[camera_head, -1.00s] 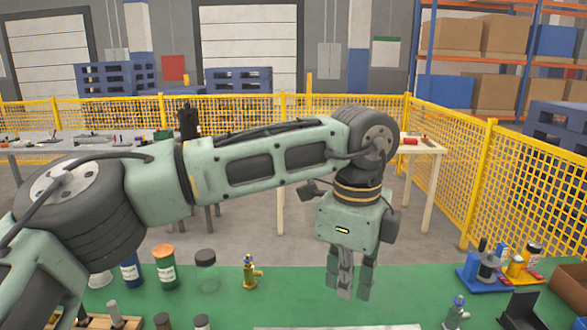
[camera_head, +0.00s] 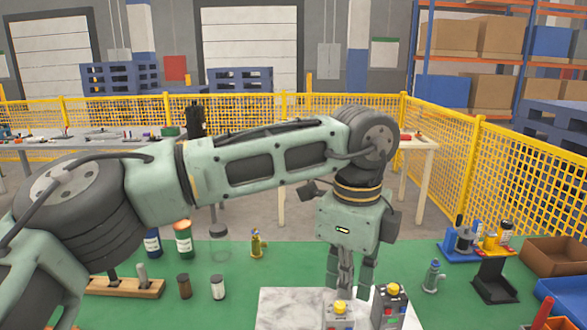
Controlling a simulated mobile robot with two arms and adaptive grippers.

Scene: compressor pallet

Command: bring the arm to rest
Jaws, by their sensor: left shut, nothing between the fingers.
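My left arm (camera_head: 250,160) reaches in from the left and bends down at the wrist. My left gripper (camera_head: 352,282) points down over the green work surface (camera_head: 230,305), its fingers together with nothing between them. Two grey units with yellow tops, one (camera_head: 340,312) below the fingertips and one (camera_head: 391,305) to their right, stand at the near edge. I cannot tell how far the fingertips are from them. My right gripper is out of view.
A marbled white plate (camera_head: 285,308) lies at the front. A yellow fitting (camera_head: 258,244), bottles (camera_head: 183,240) and a wooden rack (camera_head: 125,288) stand left of the gripper. A blue holder (camera_head: 462,248), black stand (camera_head: 495,280), brown bin (camera_head: 556,256) and blue bin (camera_head: 565,291) are right.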

